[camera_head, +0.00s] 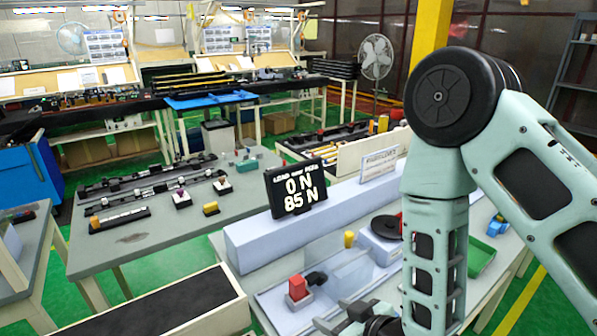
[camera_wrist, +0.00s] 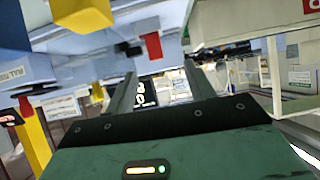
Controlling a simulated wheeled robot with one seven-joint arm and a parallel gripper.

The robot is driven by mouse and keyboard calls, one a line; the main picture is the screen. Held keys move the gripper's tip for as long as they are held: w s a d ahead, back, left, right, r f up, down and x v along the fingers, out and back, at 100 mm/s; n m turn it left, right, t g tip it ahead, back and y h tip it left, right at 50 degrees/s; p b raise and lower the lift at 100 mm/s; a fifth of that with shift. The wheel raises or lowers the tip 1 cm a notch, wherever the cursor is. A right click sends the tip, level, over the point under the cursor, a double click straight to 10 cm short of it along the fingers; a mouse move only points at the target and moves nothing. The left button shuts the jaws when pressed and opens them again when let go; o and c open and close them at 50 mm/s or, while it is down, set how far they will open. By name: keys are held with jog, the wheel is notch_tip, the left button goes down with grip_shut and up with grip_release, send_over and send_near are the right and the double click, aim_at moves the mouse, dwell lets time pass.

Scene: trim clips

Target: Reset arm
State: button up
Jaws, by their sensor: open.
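My gripper (camera_wrist: 160,78) is open in the wrist view, its two grey fingers apart with nothing between them. In the head view my pale green arm comes down on the right, and its lower end is cut off by the bottom edge, so the fingertips cannot be made out there. A red block on a light base (camera_head: 298,288) stands on the work surface left of the arm. A small yellow piece (camera_head: 349,239) stands farther back. A yellow block (camera_wrist: 84,14) shows at the upper left of the wrist view, clear of the fingers.
A black display (camera_head: 297,189) reading 0 N and 85 N stands on a long pale ledge. A round dark disc on a white unit (camera_head: 386,228) sits close left of my arm. A green tray (camera_head: 481,256) lies to its right. A grey table (camera_head: 150,225) stands left.

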jog(key=s+d+r+g+h+b, duration=0.3)
jog(key=s+r, duration=0.3)
jog(key=s, duration=0.3)
jog(key=s+d+r+g+h+b, duration=0.2)
jog(key=s+r+g, duration=0.3)
jog(key=s, duration=0.3)
jog(key=shift+s+d+r+n+g+h+b, duration=0.4)
jog(key=shift+d+g+h, duration=0.15)
jog(key=shift+g+h, duration=0.25)
